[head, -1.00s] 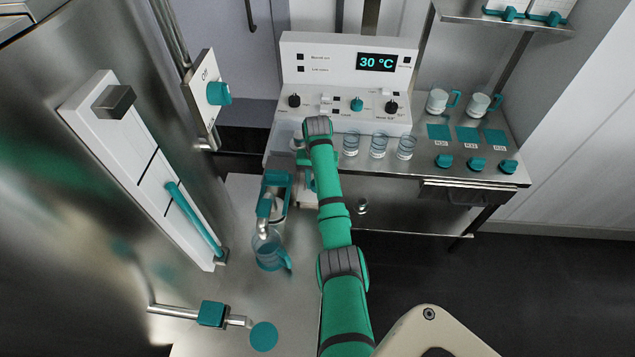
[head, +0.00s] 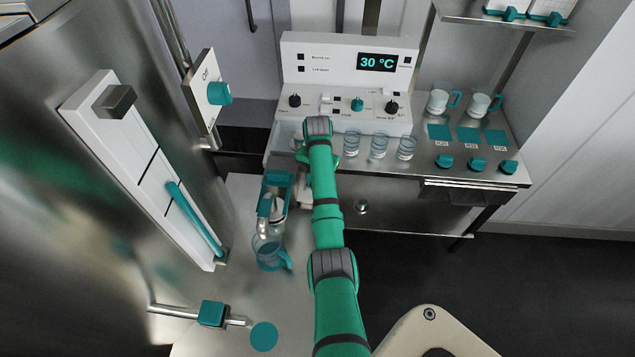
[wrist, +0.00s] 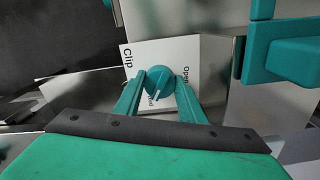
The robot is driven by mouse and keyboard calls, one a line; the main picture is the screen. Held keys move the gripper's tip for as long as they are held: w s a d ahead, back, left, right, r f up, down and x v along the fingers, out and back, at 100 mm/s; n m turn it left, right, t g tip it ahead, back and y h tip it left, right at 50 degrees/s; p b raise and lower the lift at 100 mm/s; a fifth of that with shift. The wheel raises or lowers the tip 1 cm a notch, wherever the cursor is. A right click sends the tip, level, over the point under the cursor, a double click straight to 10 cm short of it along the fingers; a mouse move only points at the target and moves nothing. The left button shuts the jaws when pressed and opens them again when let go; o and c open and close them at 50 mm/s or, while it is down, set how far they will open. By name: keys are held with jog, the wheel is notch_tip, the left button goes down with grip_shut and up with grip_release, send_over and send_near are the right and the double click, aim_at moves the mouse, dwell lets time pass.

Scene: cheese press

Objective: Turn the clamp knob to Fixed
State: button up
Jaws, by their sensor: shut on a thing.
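The clamp knob (wrist: 159,79) is a round teal knob with a white pointer line, on a white plate (wrist: 200,52) in the wrist view. The plate reads "Clip" at its left and "Open" at its right; a third label below the knob is partly covered and not fully readable. The pointer slants down and left, towards this lower label. My gripper (wrist: 160,88) has one teal finger on each side of the knob and is shut on it. In the head view my arm hides the knob and most of the gripper.
A teal bracket (wrist: 285,55) stands close at the right in the wrist view. In the head view a clear jug (head: 268,250) stands left of my arm on the steel counter (head: 240,195). Several glasses (head: 378,146) stand to the right, below the control panel (head: 345,75).

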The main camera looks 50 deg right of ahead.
jog(key=o, duration=1)
jog(key=shift+d+r, duration=0.15)
jog(key=shift+d, duration=0.05)
jog(key=shift+o, duration=0.2)
jog(key=shift+a, duration=0.1)
